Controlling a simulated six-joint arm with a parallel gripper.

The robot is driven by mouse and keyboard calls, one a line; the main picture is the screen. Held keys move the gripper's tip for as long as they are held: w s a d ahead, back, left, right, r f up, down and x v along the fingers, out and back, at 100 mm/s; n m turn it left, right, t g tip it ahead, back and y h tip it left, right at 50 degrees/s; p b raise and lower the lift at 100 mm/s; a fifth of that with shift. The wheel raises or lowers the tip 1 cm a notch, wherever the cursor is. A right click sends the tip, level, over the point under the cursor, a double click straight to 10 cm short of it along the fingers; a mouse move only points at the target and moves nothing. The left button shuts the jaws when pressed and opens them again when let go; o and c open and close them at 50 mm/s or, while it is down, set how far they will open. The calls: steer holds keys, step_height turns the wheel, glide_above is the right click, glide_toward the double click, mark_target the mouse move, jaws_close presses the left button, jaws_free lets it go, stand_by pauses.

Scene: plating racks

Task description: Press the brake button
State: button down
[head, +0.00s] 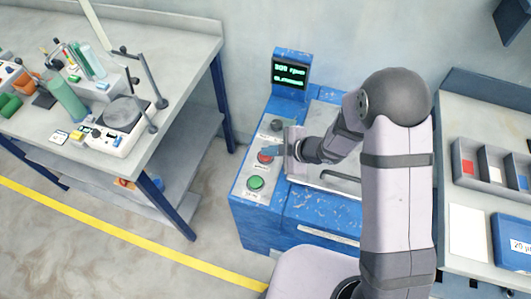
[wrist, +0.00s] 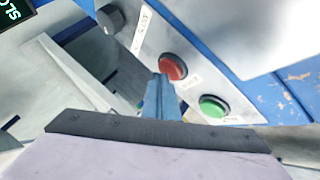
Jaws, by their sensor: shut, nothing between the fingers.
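The blue machine's pale control panel (head: 243,190) carries a red button (head: 264,158), a green button (head: 256,183) and a dark knob (head: 277,125). The labels beside them are too small to read, so I cannot tell which one is marked brake. My gripper (head: 270,151) is shut and empty, its blue fingertips over the upper edge of the red button. In the wrist view the fingertips (wrist: 158,78) overlap the lower left side of the red button (wrist: 172,66). The green button (wrist: 213,106) is clear to the right. I cannot tell whether the fingertips touch the red button.
A lit display (head: 290,73) stands at the machine's back; green text shows on it. A metal lid with a handle (head: 340,180) lies right of the panel, under my arm. A cluttered workbench (head: 180,60) is at left, another table with a compartment tray (head: 490,180) at right.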

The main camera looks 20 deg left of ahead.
steer(key=shift+r+p, duration=0.3)
steer(key=shift+r, duration=0.2)
steer(key=shift+r, duration=0.15)
step_height(320, 180, up, 5)
steer(key=p, duration=0.4)
steer(key=shift+p, duration=0.35)
stand_by(0.4)
